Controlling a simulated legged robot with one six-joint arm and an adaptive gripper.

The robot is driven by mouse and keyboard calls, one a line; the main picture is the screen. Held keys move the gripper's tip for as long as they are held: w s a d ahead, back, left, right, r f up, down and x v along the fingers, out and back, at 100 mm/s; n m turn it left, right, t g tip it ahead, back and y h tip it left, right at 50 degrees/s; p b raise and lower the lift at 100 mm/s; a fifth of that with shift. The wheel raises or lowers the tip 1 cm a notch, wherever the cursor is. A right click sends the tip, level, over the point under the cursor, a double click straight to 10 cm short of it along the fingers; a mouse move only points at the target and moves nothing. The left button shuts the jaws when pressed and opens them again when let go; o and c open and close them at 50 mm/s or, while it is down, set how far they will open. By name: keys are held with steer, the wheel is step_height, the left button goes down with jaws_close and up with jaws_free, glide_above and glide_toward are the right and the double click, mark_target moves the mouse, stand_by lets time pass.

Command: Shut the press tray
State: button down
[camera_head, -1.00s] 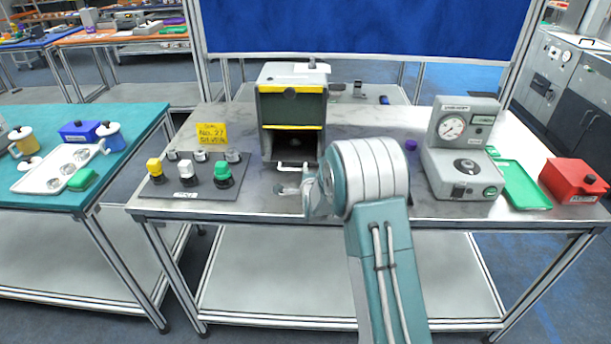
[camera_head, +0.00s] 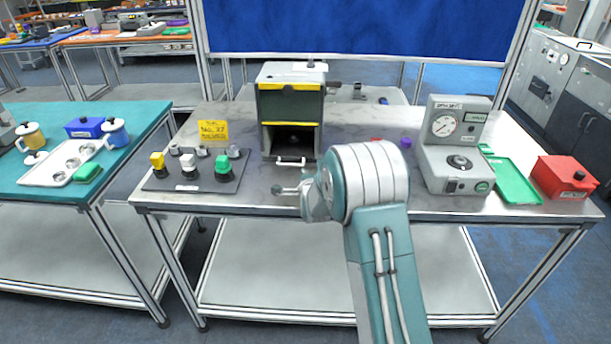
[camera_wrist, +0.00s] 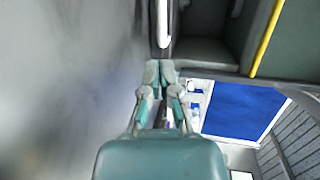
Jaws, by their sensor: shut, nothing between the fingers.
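The press (camera_head: 291,105) is a dark grey box with yellow edges and a dark opening low in its front. The press tray's white bar handle (camera_head: 290,162) stands at the foot of that opening. How far the tray sticks out is hard to tell. My gripper (camera_head: 278,189) is in front of the handle, a little left and nearer the table's front edge. In the wrist view my gripper (camera_wrist: 160,66) has its fingers together and empty. The handle (camera_wrist: 163,24) lies just beyond the fingertips; whether they touch is unclear. The grey tray (camera_wrist: 205,50) shows beside it.
A dark board with several coloured buttons (camera_head: 195,172) lies left of the press, with a yellow note (camera_head: 213,132) behind. A gauge device (camera_head: 458,148), green tray (camera_head: 517,182) and red box (camera_head: 565,177) stand to the right. The tabletop between press and gauge is mostly clear.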

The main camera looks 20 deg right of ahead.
steer(key=shift+v, duration=0.75)
steer(key=v, duration=0.8)
steer(key=shift+s, duration=0.1)
steer(key=s+a+r+n+g+y, duration=0.1)
steer(key=s+r+n+g, duration=0.2)
steer(key=s+r+n, duration=0.3)
steer(key=s+a+r+n+g, duration=0.2)
steer(key=s+r+n, duration=0.2)
steer(key=s+r, duration=0.3)
steer(key=s+r+n+g, duration=0.1)
steer(key=s+n+g, duration=0.4)
steer(key=s, duration=1.8)
steer(key=a+n, duration=0.1)
steer(key=n, duration=0.3)
steer(key=shift+s+r+y, duration=0.3)
steer(key=shift+r, duration=0.05)
